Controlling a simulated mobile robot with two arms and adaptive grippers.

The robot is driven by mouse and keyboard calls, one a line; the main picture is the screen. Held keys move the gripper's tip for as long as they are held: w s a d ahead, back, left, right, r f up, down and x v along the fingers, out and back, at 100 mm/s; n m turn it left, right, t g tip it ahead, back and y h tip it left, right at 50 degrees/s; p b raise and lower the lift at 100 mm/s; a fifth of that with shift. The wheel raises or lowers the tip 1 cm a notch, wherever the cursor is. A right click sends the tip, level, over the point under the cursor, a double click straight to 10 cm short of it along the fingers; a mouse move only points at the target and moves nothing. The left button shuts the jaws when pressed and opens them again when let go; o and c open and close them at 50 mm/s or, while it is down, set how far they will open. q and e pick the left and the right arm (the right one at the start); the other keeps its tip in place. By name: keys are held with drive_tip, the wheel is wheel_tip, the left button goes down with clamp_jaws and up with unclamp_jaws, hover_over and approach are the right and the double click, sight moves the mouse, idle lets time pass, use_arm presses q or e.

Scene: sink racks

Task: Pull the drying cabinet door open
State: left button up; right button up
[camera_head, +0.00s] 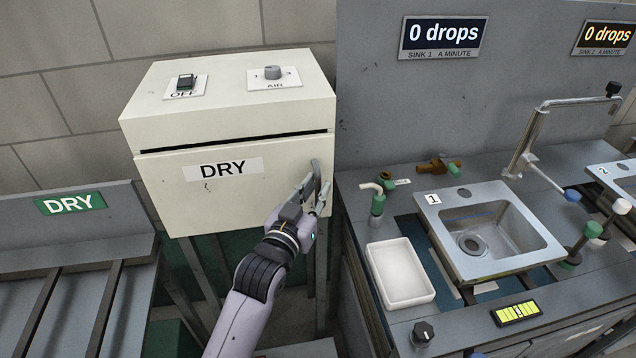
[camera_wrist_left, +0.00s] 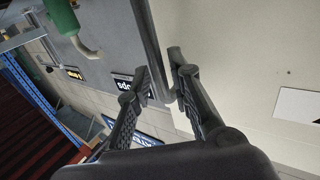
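The drying cabinet (camera_head: 225,95) is a cream box with a sloping top, mounted at the left against the wall. Its door (camera_head: 230,200) is the front panel labelled DRY and looks shut, below a dark slot. A dark upright bar handle (camera_head: 316,172) is at the door's right side. My left gripper (camera_head: 314,194) is at this handle, reaching up from below. My right gripper is not in view.
An OFF switch (camera_head: 185,82) and an AIR knob (camera_head: 272,72) sit on the cabinet's top. To the right is a counter with a sink (camera_head: 470,262), a white tray (camera_head: 399,272) and a brass-and-green valve (camera_head: 440,166). A DRY rack (camera_head: 70,203) stands at the left.

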use_arm(q)
drive_tip(key=shift+x, duration=0.75)
drive_tip(key=shift+c, duration=0.2)
clamp_jaws()
